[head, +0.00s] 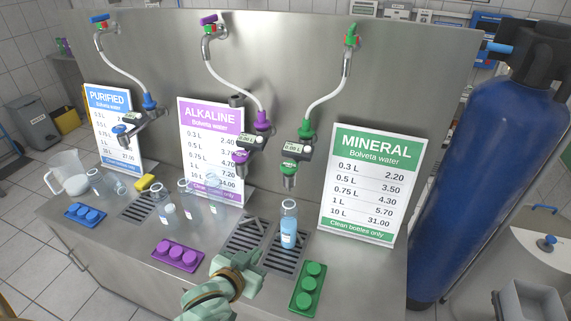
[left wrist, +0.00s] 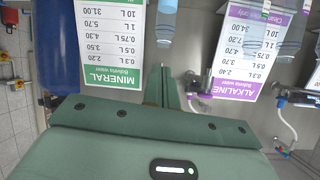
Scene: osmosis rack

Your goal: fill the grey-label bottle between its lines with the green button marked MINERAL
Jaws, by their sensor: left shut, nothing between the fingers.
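A clear bottle (head: 289,222) stands upright on the drain grate below the green MINERAL nozzle (head: 289,172). Its lower part looks light blue, as if holding liquid, and it carries a small pale label; the fill lines are too small to read. The green button pad (head: 306,288) with several round buttons lies on the counter in front of that grate. My left gripper (head: 258,257) is shut and empty, left of the green pad and in front of the grates. Its shut fingers (left wrist: 171,88) also show in the left wrist view. My right gripper is not in view.
The MINERAL price board (head: 359,185) stands right of the bottle. Several clear bottles (head: 190,208) stand to the left by the ALKALINE board (head: 210,135). A purple pad (head: 176,254), a blue pad (head: 85,213) and a jug (head: 69,174) are further left. A blue tank (head: 480,170) stands right.

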